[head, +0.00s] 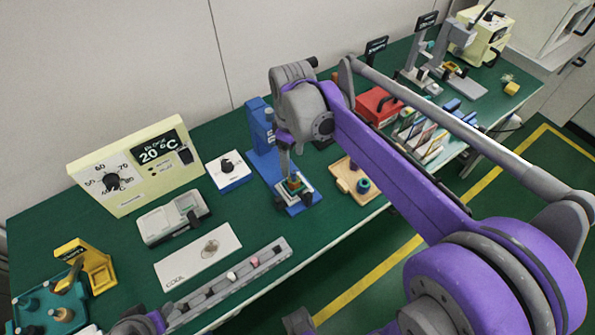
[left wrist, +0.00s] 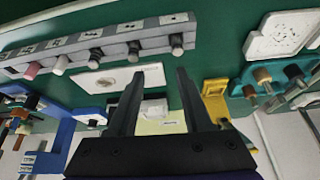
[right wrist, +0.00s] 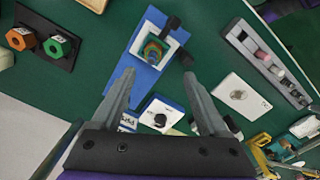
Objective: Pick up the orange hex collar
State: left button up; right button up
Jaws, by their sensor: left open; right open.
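The orange hex collar (right wrist: 20,38) sits on a black holder (right wrist: 42,22) in the upper left of the right wrist view, with a green hex collar (right wrist: 57,46) beside it. I cannot make the orange collar out in the head view, where my right arm covers part of the bench. My right gripper (right wrist: 158,74) is open and empty above the bench, with the collar off to the left of its fingers. My left gripper (left wrist: 161,72) is open and empty, over the other end of the bench near the grey rail.
A blue stand (head: 262,140) with a small stacked piece on its base (head: 296,190) is close to my right gripper. A wooden tray (head: 347,178), a white knob box (head: 229,171) and a grey rail with pegs (head: 225,287) stand around it. The temperature unit (head: 135,165) is further left.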

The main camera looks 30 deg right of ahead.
aim_at(294, 171)
jog(key=shift+w+d+f+b, duration=0.15)
jog(key=shift+w+f, duration=0.05)
jog(key=shift+f, duration=1.6)
jog(key=shift+w+d+f+b, duration=0.2)
jog(key=shift+f, duration=1.65)
jog(key=shift+w+d+f+b, duration=0.15)
jog(key=shift+w+f, duration=0.05)
jog(key=shift+f, duration=1.6)
grip_shut()
